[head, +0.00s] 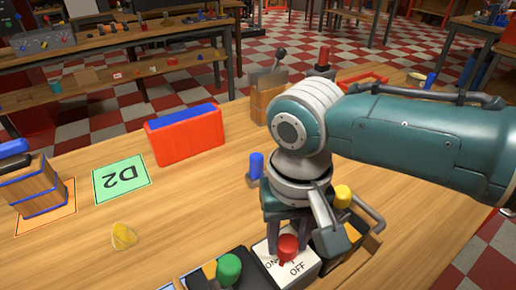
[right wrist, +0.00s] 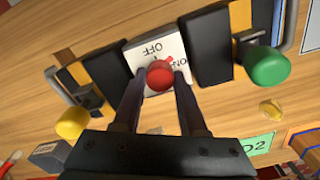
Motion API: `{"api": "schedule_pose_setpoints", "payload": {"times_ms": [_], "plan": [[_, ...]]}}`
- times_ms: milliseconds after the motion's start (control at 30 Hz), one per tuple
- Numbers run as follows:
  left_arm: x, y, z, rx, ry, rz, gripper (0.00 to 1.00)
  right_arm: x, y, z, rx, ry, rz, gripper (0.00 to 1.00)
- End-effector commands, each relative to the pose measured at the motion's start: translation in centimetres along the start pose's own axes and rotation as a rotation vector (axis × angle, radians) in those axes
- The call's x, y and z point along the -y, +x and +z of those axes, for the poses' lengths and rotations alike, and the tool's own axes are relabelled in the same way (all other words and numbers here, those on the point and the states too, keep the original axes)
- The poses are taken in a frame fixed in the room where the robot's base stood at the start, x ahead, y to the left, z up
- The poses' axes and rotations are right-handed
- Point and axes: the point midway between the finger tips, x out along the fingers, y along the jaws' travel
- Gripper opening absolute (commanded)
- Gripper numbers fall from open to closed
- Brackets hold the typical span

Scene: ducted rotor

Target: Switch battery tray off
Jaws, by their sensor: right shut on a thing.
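A white switch box with a red knob (head: 288,246) stands at the front edge of the wooden table. Its white top (head: 297,270) is marked ON at left and OFF at right in the head view. My right gripper (right wrist: 162,82) is shut on the red knob (right wrist: 159,75) from above, one finger on each side. The white label (right wrist: 148,51) shows upside down in the right wrist view. The knob's small pointer seems to sit between the two words, but I cannot tell exactly. My left gripper is in neither view.
Black units with a green knob (head: 228,268) and a yellow knob (head: 342,195) stand close on either side of the switch. A yellow lemon-like piece (head: 124,236), a green D2 card (head: 121,179) and a red-blue case (head: 186,136) lie farther left. Bare table lies between them.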

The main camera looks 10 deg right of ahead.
Motion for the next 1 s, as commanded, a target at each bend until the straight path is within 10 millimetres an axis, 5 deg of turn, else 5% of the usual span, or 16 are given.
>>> {"api": "schedule_pose_setpoints", "payload": {"times_ms": [1000], "plan": [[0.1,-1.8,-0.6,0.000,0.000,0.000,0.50,0.1,0.0,-0.1,-0.005,-0.897,0.000,0.00]]}}
